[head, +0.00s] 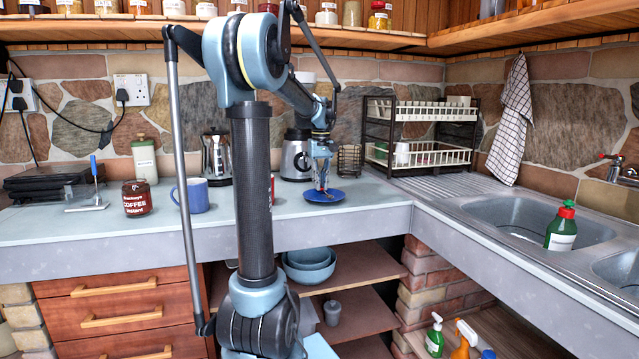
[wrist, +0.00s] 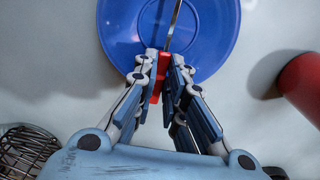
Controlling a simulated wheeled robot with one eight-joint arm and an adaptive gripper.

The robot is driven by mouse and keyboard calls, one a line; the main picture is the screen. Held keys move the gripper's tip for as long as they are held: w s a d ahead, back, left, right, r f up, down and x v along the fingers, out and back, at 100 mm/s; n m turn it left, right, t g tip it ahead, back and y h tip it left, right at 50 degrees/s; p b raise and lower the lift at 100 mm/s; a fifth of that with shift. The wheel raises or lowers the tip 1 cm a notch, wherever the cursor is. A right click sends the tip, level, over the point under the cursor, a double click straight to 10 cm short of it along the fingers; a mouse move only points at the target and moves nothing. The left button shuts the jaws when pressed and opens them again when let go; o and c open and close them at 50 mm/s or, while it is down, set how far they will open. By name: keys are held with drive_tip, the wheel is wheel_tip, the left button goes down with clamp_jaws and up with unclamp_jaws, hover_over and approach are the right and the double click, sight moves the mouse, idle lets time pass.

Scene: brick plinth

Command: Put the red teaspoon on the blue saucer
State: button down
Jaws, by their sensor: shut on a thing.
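The blue saucer (head: 335,196) lies on the counter near its front edge, and it fills the top of the wrist view (wrist: 118,28). My gripper (head: 322,184) is over the saucer and points down. In the wrist view my gripper (wrist: 163,75) is shut on the red handle of the teaspoon (wrist: 155,92). The spoon's metal part reaches up the picture, over the saucer. The fingers hide part of the handle. I cannot tell whether the spoon touches the saucer.
A red cylindrical thing (wrist: 302,82) stands right of the saucer in the wrist view. A wire basket (wrist: 28,150) is at lower left. On the counter are a blue mug (head: 190,195), a coffee jar (head: 137,199) and a blender (head: 296,158). A dish rack (head: 420,145) stands to the right.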

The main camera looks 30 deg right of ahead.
drive_tip(key=c, duration=1.7)
unclamp_jaws()
drive_tip(key=shift+o, duration=0.2)
wheel_tip(320, 180, up, 13)
drive_tip(key=shift+f, duration=0.2)
